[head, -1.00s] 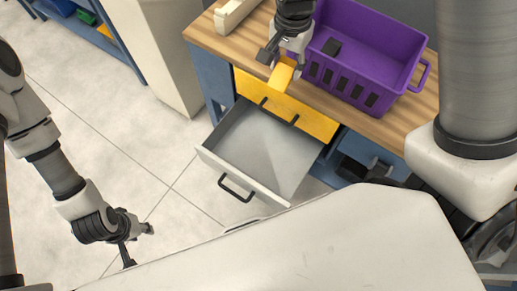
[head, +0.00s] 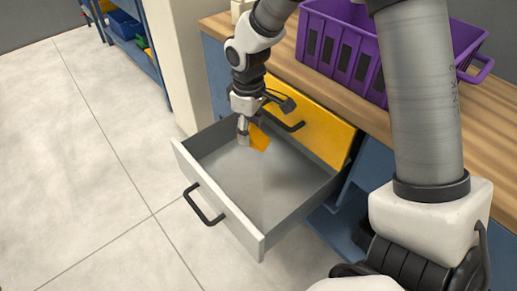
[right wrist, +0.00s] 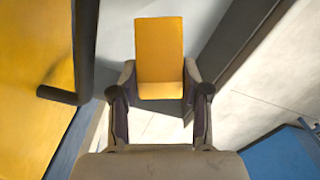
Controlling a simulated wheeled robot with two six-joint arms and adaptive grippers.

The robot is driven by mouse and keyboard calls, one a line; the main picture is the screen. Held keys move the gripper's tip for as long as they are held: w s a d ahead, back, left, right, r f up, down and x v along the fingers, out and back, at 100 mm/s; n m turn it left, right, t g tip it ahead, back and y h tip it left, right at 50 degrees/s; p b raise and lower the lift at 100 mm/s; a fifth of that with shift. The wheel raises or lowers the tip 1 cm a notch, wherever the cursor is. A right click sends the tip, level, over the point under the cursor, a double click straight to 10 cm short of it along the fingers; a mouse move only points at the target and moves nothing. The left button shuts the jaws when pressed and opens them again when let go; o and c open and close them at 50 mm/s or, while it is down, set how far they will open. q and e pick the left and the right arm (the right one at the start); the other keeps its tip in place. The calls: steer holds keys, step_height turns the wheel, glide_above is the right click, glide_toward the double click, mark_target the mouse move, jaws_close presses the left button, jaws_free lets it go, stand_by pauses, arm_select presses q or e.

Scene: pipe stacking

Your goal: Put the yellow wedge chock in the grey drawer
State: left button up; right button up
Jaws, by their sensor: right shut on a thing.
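The yellow wedge chock (head: 260,138) is held by my right gripper (head: 245,128), which points down over the open grey drawer (head: 270,195). The chock also shows in the right wrist view (right wrist: 160,50), between the two fingers of the shut right gripper (right wrist: 160,103). It appears inside the drawer's outline; I cannot tell whether it touches the drawer floor. The drawer is pulled out and its visible floor is bare. My left gripper is not in view now.
A yellow drawer front (head: 310,128) with a dark handle is behind the grey drawer. A purple crate (head: 340,48) stands on the wooden bench top (head: 490,110). A blue shelf unit (head: 140,50) is at the far left. The floor in front is clear.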

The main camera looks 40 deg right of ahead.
mark_target(251, 179)
step_height(251, 179, down, 17)
steer(key=b, duration=0.6)
steer(key=shift+r, duration=0.25)
steer(key=o, duration=1.2)
step_height(251, 179, up, 12)
steer(key=p, duration=0.5)
